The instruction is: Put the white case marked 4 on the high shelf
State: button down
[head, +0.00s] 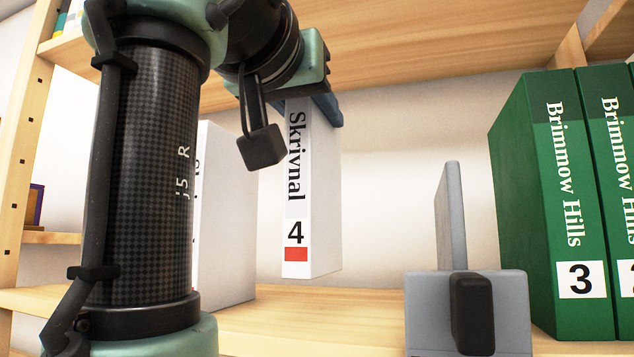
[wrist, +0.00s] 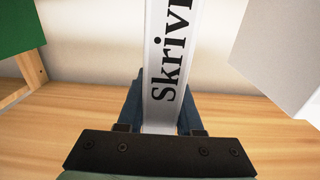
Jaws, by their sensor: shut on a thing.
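The white case marked 4 (head: 297,200), with "Skrivnal" on its spine and a red block under the number, hangs upright in the head view. Its lower end looks clear of the shelf board (head: 330,318). My gripper (head: 328,108) is shut on its upper part, just under a higher wooden board (head: 430,50). In the wrist view the blue fingers (wrist: 163,115) lie on both sides of the case (wrist: 166,60), and its lettering is cut off by the frame. The top of the higher board is mostly hidden.
Another white case (head: 228,220) stands to the left, partly behind my arm. Green "Brimmow Hills" cases (head: 545,190) stand at the right. A grey bookend-like piece (head: 450,215) stands between. A few books (head: 68,17) show on the higher board at top left.

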aim_at(315, 146)
jog(key=shift+s+f+p, duration=0.2)
jog(key=shift+f+p, duration=0.2)
jog(key=shift+f, duration=1.15)
jog(key=shift+w+f, duration=0.1)
jog(key=shift+f, duration=0.3)
jog(key=c, duration=0.6)
grip_release()
jog(key=shift+o, duration=0.2)
